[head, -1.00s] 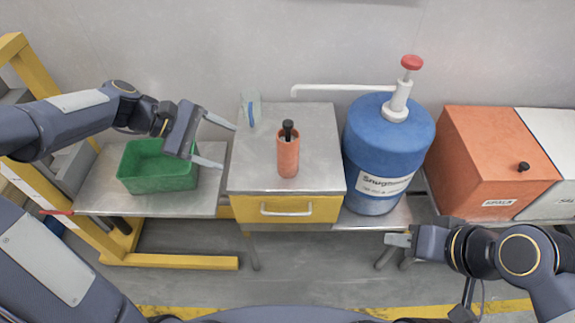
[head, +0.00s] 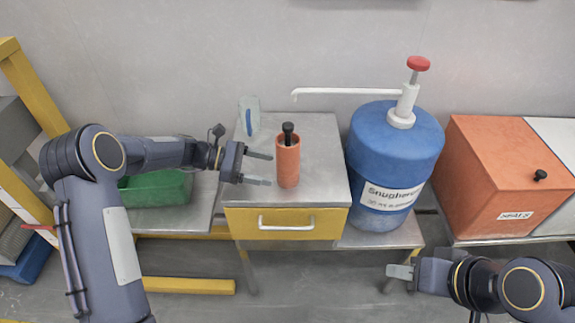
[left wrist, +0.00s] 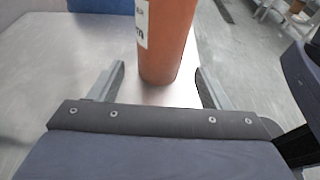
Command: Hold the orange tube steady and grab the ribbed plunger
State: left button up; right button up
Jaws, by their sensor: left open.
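The orange tube (head: 288,163) stands upright on the metal top of a small cabinet (head: 323,178). The black plunger (head: 288,131) sticks up from its top; its ribs are too small to make out. My left gripper (head: 271,169) is open, pointing right at the tube from its left side. In the left wrist view the tube (left wrist: 166,40) stands ahead, between the lines of the two fingers (left wrist: 162,82), and its top is out of the picture. The jaws do not grip it. My right gripper (head: 388,270) is low at the right, far from the tube; its jaw opening is unclear.
A clear bottle-like object (head: 249,116) stands at the cabinet's back left. A blue drum (head: 396,150) with a white pump spout (head: 345,91) is to the right. An orange box (head: 515,175) is further right. A green bin (head: 155,190) sits left, partly behind my left arm.

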aim_at(283, 173)
pick_arm(q)
jog(key=shift+b+x, duration=0.45)
jog(key=shift+x, duration=2.55)
pick_arm(e)
jog(key=shift+f, duration=0.65)
pick_arm(q)
jog(key=c, duration=0.7)
pick_arm(e)
jog(key=shift+o, duration=0.3)
